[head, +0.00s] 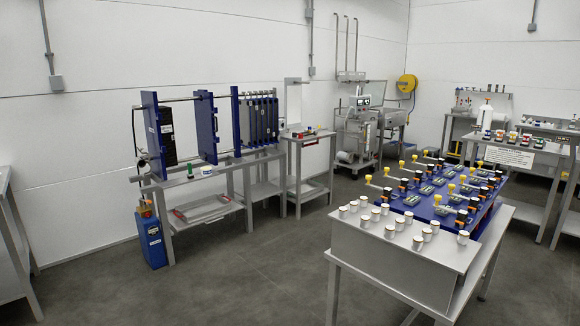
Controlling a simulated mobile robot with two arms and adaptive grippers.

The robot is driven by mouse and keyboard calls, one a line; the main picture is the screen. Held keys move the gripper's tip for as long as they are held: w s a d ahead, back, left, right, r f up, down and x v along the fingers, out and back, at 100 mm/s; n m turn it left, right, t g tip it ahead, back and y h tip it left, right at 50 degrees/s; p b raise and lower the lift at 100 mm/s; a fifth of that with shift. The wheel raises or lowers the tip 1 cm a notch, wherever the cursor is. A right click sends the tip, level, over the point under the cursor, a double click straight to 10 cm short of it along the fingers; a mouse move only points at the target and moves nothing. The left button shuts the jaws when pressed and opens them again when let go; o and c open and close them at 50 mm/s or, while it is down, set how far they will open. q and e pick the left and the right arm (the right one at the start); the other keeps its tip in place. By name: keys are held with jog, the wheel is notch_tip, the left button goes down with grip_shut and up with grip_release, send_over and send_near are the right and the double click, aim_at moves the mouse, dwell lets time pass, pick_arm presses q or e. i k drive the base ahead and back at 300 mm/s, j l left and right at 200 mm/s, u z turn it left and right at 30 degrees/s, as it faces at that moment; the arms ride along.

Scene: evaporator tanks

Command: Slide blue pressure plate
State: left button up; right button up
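A plate press stands on a steel bench against the back wall at the left. A blue plate (206,128) hangs upright in the middle of its rails, with gaps on both sides. Another blue plate (150,130) stands at the left end, with a black unit (166,138) beside it. A third blue plate (236,120) stands to the right, against a pack of grey plates (258,118). Which one the task means by blue pressure plate is not marked; the middle one stands free. Neither of my grippers is in view.
The steel bench (210,178) has a lower shelf with a tray. A blue canister (152,240) stands on the floor at its left. A table with white cups (390,232) and a blue valve panel (420,205) stands front right. The floor (250,270) between is clear.

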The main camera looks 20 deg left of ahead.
aim_at(205, 110)
jog(key=i+j+u, duration=0.4)
jog(key=i, duration=0.4)
jog(key=i+u, duration=0.45)
jog(key=i, duration=2.5)
